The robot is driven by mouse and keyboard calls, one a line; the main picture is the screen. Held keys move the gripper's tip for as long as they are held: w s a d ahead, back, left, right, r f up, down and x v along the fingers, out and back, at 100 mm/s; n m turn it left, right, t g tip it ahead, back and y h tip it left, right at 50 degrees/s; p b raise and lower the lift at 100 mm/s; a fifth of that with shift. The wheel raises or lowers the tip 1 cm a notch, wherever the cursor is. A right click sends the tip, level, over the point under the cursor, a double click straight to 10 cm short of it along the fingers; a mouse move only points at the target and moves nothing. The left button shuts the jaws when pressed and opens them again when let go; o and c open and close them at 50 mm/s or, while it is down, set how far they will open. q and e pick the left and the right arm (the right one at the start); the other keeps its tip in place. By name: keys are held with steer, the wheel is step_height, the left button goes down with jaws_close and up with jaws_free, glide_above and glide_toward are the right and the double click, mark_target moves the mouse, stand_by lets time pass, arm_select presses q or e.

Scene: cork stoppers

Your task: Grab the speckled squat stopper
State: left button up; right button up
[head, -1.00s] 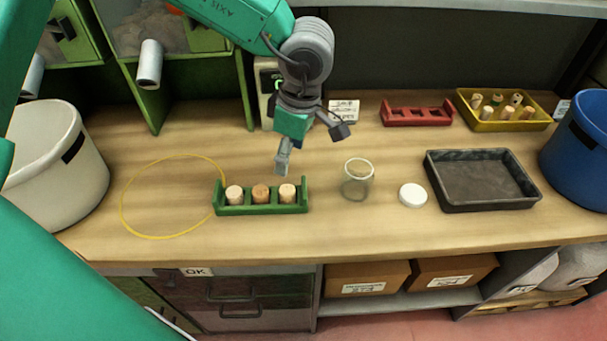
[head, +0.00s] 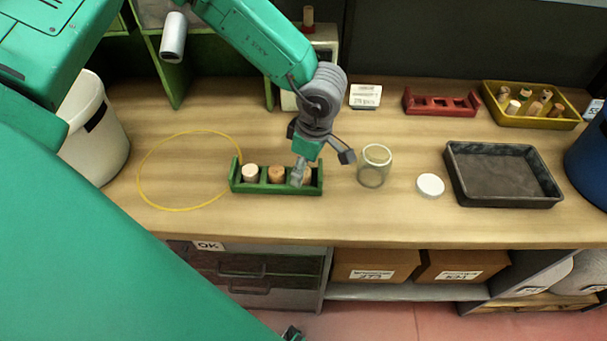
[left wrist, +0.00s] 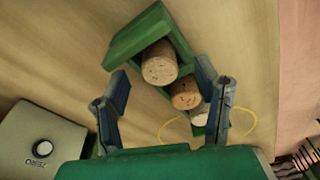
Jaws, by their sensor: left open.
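A green rack (head: 277,188) on the bench holds three corks in a row. The right one (head: 308,175) is partly hidden by my left gripper in the head view. In the left wrist view it is the nearest cork (left wrist: 160,62), short, wide and dark-speckled, matching the speckled squat stopper. The middle cork (head: 276,174) is browner and the left one (head: 250,173) paler. My left gripper (head: 322,165) is open and empty above the rack's right end. In the wrist view its fingers (left wrist: 162,82) stand apart, one to each side of the corks. I do not make out my right gripper.
A glass jar (head: 374,166) stands just right of the gripper, with a white lid (head: 430,185) and a dark tray (head: 502,198) beyond. A yellow ring (head: 143,186) lies left of the rack. A red rack (head: 441,112) and a yellow tray of corks (head: 560,122) are behind.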

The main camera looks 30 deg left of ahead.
arm_select(q)
steer(key=shift+w+a+f, duration=0.1)
steer(key=shift+a+f, duration=0.1)
steer(key=shift+f, duration=0.75)
steer(key=c, duration=0.8)
steer(key=shift+c, duration=0.2)
